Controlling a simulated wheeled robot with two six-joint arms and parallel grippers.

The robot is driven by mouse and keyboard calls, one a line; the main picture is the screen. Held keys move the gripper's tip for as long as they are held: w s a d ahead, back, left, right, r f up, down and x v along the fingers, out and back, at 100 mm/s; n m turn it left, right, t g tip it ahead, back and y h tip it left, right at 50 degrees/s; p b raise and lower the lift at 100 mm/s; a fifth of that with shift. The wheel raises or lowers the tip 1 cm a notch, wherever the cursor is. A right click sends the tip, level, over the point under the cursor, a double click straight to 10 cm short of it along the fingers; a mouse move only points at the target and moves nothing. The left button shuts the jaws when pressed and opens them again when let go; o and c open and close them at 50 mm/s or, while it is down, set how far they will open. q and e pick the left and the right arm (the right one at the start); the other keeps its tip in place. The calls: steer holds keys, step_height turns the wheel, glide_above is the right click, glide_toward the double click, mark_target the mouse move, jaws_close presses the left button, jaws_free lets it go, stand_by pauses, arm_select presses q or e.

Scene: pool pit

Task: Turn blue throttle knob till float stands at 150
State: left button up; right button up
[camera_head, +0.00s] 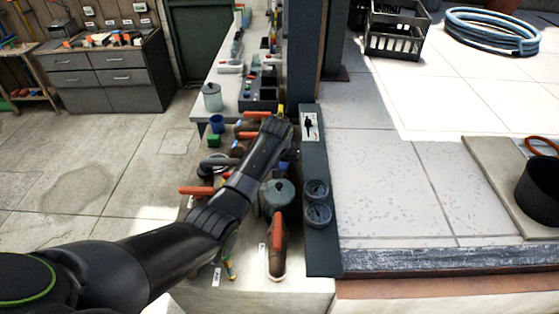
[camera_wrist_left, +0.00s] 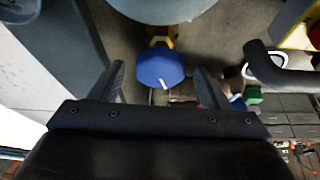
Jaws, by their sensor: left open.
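My left arm reaches over the valve bench in the head view, with its gripper (camera_head: 279,127) beside the dark upright panel. In the left wrist view the blue throttle knob (camera_wrist_left: 161,68) has a faceted rim and a white pointer line. It sits between the two open fingers of my left gripper (camera_wrist_left: 162,86), with a gap on each side. A brass-coloured fitting (camera_wrist_left: 161,34) shows behind the knob. In the head view the knob is hidden by my arm. My right gripper is in neither view.
Red-handled valves (camera_head: 196,191) and a large orange-handled lever (camera_head: 278,250) crowd the bench. Two round gauges (camera_head: 317,202) are on the dark panel (camera_head: 320,248). A dark bent pipe (camera_wrist_left: 282,70) lies right of the fingers.

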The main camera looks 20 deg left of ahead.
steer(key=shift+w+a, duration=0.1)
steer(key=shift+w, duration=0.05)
arm_select(q)
steer(key=shift+c, duration=0.9)
steer(key=c, duration=0.8)
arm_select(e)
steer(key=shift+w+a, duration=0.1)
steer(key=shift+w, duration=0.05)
